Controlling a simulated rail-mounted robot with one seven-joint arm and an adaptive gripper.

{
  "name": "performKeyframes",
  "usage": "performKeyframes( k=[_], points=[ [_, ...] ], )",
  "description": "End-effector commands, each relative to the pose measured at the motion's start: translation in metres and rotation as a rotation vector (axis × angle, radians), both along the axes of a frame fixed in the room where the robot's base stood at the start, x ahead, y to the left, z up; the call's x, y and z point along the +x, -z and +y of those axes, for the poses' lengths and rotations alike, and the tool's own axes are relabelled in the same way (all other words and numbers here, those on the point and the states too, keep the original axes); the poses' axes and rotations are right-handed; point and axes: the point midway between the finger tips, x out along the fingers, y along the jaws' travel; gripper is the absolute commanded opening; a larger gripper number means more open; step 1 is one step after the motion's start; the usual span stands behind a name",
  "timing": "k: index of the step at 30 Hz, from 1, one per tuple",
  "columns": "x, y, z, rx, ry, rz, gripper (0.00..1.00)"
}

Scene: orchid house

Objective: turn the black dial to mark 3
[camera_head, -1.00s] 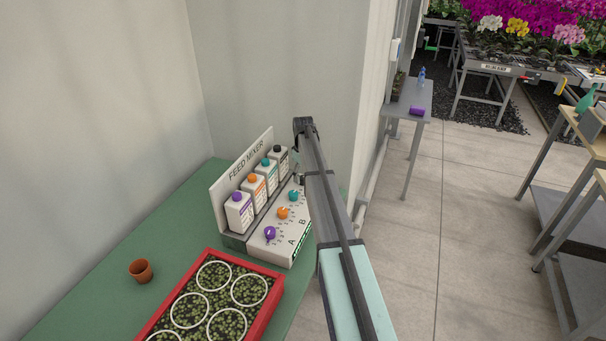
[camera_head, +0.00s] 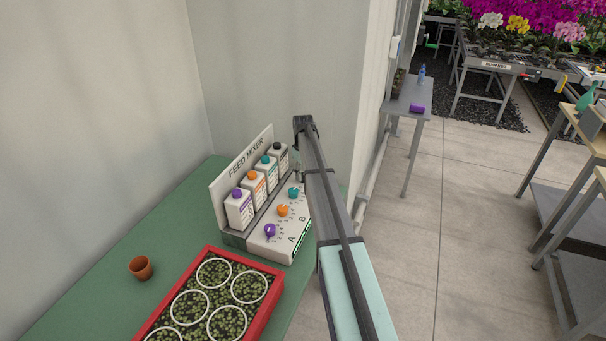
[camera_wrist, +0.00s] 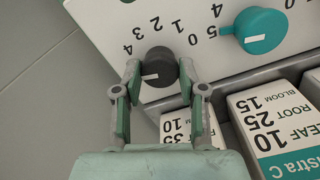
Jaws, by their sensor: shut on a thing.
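The black dial (camera_wrist: 161,64) shows in the wrist view on the white sloped panel of the feed mixer, with a white line on its lower left part. Printed numbers curve around its far side, with a 4 nearest on the left. My gripper (camera_wrist: 159,70) has one finger on each side of the dial, its tips closed against the dial's sides. In the head view my arm hides the black dial, and my gripper (camera_head: 301,172) shows only in part beside the feed mixer (camera_head: 262,248).
A teal dial (camera_wrist: 260,29) sits close to the right in the wrist view. Orange (camera_head: 282,211) and purple (camera_head: 270,230) dials lie nearer in the head view. Several bottles stand behind the panel. A red tray (camera_head: 265,313) of seedlings and a clay pot (camera_head: 141,268) are on the green bench.

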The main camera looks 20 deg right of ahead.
Motion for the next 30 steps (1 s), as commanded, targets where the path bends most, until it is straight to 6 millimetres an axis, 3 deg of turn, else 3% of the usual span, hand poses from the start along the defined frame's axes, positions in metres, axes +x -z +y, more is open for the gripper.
performKeyframes(
  k=[8, 30],
  points=[
    [0.0, 0.0023, 0.0002, 0.001, 0.168, 0.0, 0.06],
    [-0.0001, 0.0015, 0.0002, 0.0, 0.84, 0.001, 0.06]
  ],
)
